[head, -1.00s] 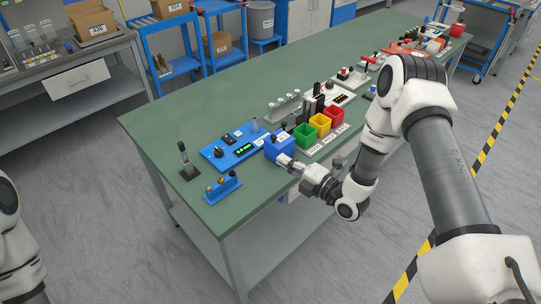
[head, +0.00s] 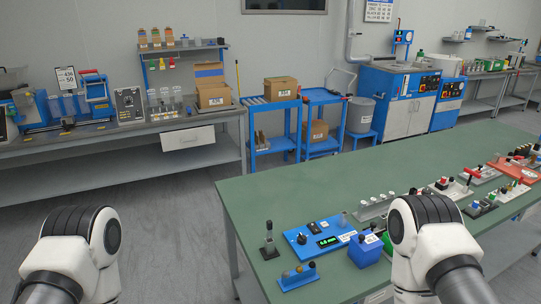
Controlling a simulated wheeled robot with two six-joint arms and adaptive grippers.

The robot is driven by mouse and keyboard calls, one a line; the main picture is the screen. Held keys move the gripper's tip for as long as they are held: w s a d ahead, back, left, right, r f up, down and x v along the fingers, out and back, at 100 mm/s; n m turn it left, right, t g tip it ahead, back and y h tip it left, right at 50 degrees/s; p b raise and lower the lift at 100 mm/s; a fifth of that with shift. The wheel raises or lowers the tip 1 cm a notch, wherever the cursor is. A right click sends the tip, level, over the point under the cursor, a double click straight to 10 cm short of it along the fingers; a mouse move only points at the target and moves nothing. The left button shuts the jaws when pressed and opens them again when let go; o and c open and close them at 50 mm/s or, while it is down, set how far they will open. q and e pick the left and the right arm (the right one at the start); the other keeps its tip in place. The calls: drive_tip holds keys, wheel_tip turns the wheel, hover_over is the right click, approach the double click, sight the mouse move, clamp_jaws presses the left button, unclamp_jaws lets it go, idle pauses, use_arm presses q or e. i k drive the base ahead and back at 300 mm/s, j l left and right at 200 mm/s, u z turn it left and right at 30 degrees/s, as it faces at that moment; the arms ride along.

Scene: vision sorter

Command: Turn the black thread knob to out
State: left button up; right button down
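A blue panel (head: 336,232) with a lit green display (head: 328,241) lies on the near left part of the green bench. A black knob (head: 302,239) sits at the panel's left end; its setting is too small to read. I cannot tell for sure whether this is the thread knob. A blue box (head: 366,251) stands at the panel's right end, with small dark parts above it. Only the upper links of my two arms show at the lower left and right. Neither gripper is in view, and my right arm hides part of the bench.
A black upright post (head: 269,238) stands left of the panel, and a small blue rack (head: 298,277) stands in front. A grey holder (head: 376,207) is behind. More devices line the bench to the right. The green bench top (head: 270,195) is clear at the back left.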

sight(425, 192)
drive_tip(key=z, duration=1.15)
drive_tip(key=i+l, duration=0.3)
drive_tip(key=l, duration=0.15)
drive_tip(key=z, duration=0.05)
